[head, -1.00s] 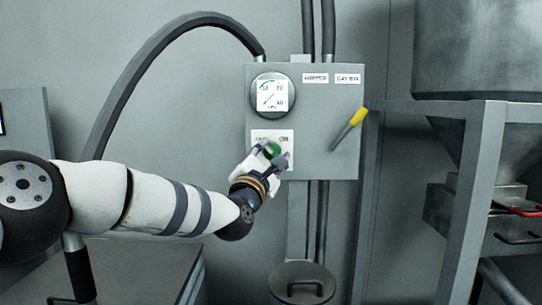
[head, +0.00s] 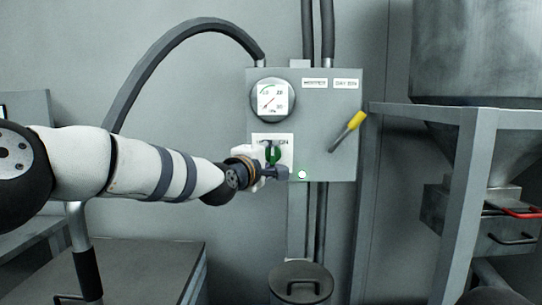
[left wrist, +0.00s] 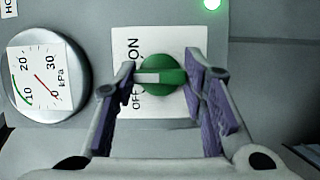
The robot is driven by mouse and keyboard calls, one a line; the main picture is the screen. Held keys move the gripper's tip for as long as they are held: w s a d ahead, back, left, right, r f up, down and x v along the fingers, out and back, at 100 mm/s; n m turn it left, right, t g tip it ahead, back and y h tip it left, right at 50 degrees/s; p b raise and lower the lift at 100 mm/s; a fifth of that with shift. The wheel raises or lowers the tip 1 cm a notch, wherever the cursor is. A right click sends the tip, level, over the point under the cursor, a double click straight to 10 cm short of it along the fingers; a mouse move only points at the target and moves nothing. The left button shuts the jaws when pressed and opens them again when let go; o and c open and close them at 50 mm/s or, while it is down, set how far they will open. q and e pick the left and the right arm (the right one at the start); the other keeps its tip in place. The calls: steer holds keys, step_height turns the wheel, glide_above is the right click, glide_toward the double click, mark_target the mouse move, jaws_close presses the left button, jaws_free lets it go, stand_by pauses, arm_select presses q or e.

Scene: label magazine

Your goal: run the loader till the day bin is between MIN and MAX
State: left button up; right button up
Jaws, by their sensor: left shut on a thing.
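The grey control box (head: 325,120) hangs on the wall in the head view. Its green knob (head: 272,154) sits on a white OFF/ON plate (left wrist: 120,45). My left gripper (head: 277,172) is shut on the knob, which shows between its fingers in the left wrist view (left wrist: 172,88). The knob's white mark stands upright, between OFF and ON. A lamp (head: 301,175) glows pale green-white. The kPa gauge (head: 271,100) has its red needle low, near zero. A yellow-handled lever (head: 352,124) leans up to the right below the HOPPER and DAY BIN labels. No MIN or MAX marks show.
A large metal hopper (head: 475,50) stands on a grey frame (head: 470,185) at the right. A lidded canister (head: 300,284) is below the box. A dark hose (head: 150,60) arches in from the left. A grey cabinet (head: 150,270) stands at lower left.

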arm_select(q)
steer(key=m, duration=0.2)
steer(key=m+g+y, duration=0.1)
steer(key=m, duration=0.1)
steer(key=shift+r+p, duration=0.3)
steer(key=shift+p, duration=0.05)
steer(key=shift+m+g+y, duration=0.6)
steer(key=shift+m+y, duration=0.2)
steer(key=shift+m, duration=0.7)
arm_select(e)
steer(key=shift+w+r, duration=0.5)
steer(key=shift+w, duration=0.05)
arm_select(q)
steer(key=o, duration=1.2)
steer(key=shift+f, duration=0.1)
steer(key=v, duration=1.2)
steer(key=shift+d, duration=0.15)
